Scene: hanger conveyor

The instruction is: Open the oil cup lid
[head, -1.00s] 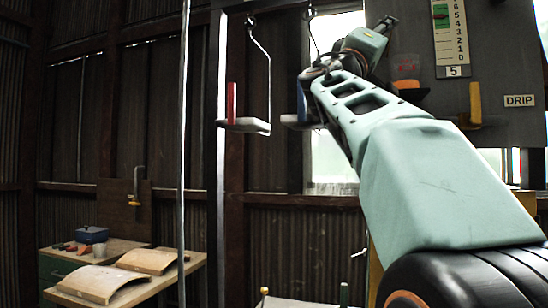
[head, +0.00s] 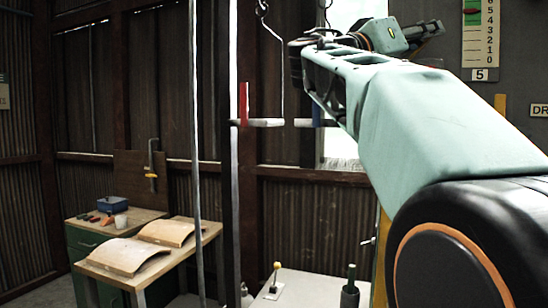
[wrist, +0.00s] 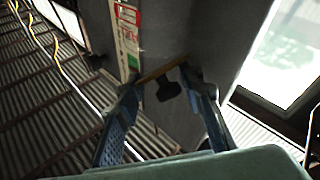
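The oil cup and its lid cannot be made out for certain now; my arm covers part of the grey panel (head: 465,95) in the head view. My gripper (wrist: 160,82) shows two blue fingers spread apart in the wrist view. A dark knob-like part (wrist: 168,90) and a thin yellow-brown bar (wrist: 163,68) show between and beyond the fingertips, in front of the panel. I cannot tell whether they belong to the cup or whether the fingers touch them.
A numbered gauge strip (head: 480,38) and a yellow part (head: 500,103) are on the panel. A workbench (head: 150,250) with curved plates stands at lower left. A white table (head: 300,287) with a yellow-knobbed lever (head: 276,277) is below.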

